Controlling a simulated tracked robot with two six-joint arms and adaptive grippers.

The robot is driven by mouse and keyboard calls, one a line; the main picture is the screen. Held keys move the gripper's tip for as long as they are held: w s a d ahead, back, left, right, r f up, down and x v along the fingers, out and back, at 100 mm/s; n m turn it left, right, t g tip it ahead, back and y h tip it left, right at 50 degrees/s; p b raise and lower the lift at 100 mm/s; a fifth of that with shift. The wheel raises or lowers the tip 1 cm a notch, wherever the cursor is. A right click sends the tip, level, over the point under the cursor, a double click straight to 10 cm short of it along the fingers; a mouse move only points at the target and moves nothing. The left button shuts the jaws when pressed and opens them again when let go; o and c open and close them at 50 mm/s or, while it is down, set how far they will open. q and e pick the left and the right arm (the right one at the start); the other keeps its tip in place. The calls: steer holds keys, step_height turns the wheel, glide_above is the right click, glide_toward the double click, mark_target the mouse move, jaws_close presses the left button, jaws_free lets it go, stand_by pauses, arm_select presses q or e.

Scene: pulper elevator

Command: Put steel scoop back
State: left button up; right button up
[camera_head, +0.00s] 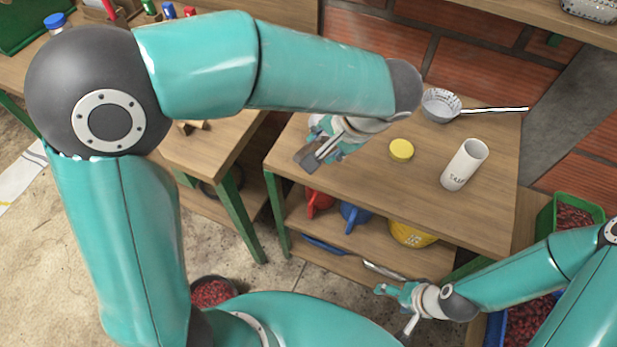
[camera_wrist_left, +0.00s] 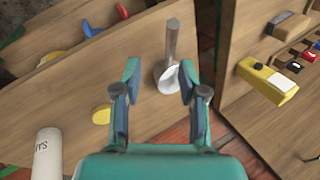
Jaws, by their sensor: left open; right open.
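The steel scoop (camera_wrist_left: 172,45) shows in the left wrist view, its grey handle pointing up the picture and its pale bowl low. It seems to lie on the wooden table (camera_head: 480,210). My left gripper (camera_wrist_left: 158,72) is open, with the bowl seen between its fingers nearer the right one; I see no contact. In the head view my left gripper (camera_head: 320,143) is over the table's left part and largely hides the scoop there. My right gripper (camera_head: 394,311) is open and empty, low in front of the table.
A yellow lid (camera_head: 401,150), a white cylinder (camera_head: 464,165) and a speckled pan-like bowl (camera_head: 440,105) with a long handle stand to the right on the table. Red (camera_head: 319,201), blue (camera_head: 354,215) and yellow (camera_head: 411,233) vessels are on the shelf below.

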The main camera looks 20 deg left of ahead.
arm_select(q)
steer(key=s+f+n+h, duration=0.2)
steer(key=s+f+h, duration=0.1)
steer(key=f, duration=0.8)
steer(key=s+f+n+g+h, duration=0.1)
steer(key=s+f+n+h, duration=0.1)
steer(key=s+f, duration=0.4)
steer(key=s+f+n+h, duration=0.2)
steer(key=s+f+h, duration=0.1)
steer(key=f, duration=1.2)
steer(key=shift+s+d+f+h, duration=0.15)
steer(key=shift+s+f+h, duration=0.25)
steer(key=shift+s, duration=0.45)
steer(key=shift+r, duration=0.2)
